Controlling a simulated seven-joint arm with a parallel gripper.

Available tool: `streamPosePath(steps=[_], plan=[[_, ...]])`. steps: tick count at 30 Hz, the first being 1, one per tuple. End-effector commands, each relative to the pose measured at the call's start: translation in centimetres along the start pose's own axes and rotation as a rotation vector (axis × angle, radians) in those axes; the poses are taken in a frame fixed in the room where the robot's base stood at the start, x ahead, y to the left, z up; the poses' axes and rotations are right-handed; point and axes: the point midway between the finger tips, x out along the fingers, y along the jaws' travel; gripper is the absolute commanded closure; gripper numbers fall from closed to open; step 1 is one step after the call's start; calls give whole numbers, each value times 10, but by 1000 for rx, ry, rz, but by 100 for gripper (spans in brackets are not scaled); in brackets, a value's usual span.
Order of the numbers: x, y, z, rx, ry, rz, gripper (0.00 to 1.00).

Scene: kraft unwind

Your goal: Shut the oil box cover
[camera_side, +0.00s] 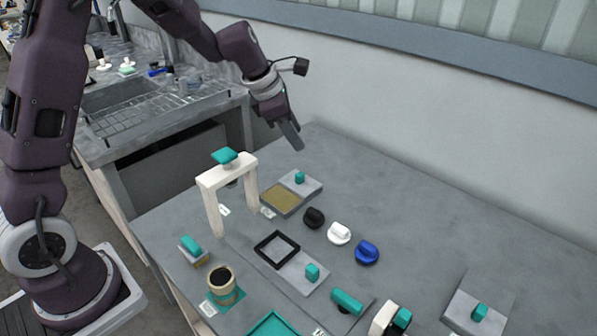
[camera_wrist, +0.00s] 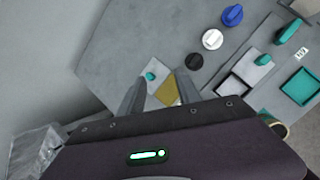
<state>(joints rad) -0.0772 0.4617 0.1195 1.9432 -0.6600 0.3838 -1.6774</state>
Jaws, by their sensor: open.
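A low grey box with a yellow-brown inside (camera_side: 279,199), which looks like the oil box, lies on the table behind the white arch. Its light grey cover (camera_side: 311,187) sits at the box's right back side, with a teal knob (camera_side: 299,177) on it. The yellow-brown area shows uncovered. My gripper (camera_side: 296,143) is open and empty, above and behind the box, touching nothing. In the wrist view, the cover's knob (camera_wrist: 151,76) shows between the fingers (camera_wrist: 161,74), and the yellow-brown area (camera_wrist: 170,93) lies near the right finger, which partly hides the box.
A white arch (camera_side: 227,177) with a teal top stands left of the box. Black (camera_side: 314,217), white (camera_side: 339,233) and blue (camera_side: 367,252) knobs stand to its right. A black-framed box (camera_side: 277,249) with another teal-knobbed plate lies in front. The table's back right is clear; the wall is behind.

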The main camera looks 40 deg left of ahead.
Motion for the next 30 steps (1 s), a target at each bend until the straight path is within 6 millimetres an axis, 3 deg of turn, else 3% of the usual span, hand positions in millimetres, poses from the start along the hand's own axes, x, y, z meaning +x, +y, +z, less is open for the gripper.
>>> streamPosePath(steps=[1, 3, 6, 9, 19, 29, 30], plan=[[37, 15, -12, -190, 33, 8, 60], [76, 31, -27, -423, 60, 37, 60], [108, 44, -44, -626, 84, 70, 60], [123, 47, -51, -700, 92, 83, 60], [180, 49, -57, -700, 93, 81, 60], [188, 49, -57, -697, 91, 81, 60], [188, 49, -57, -697, 92, 81, 66]])
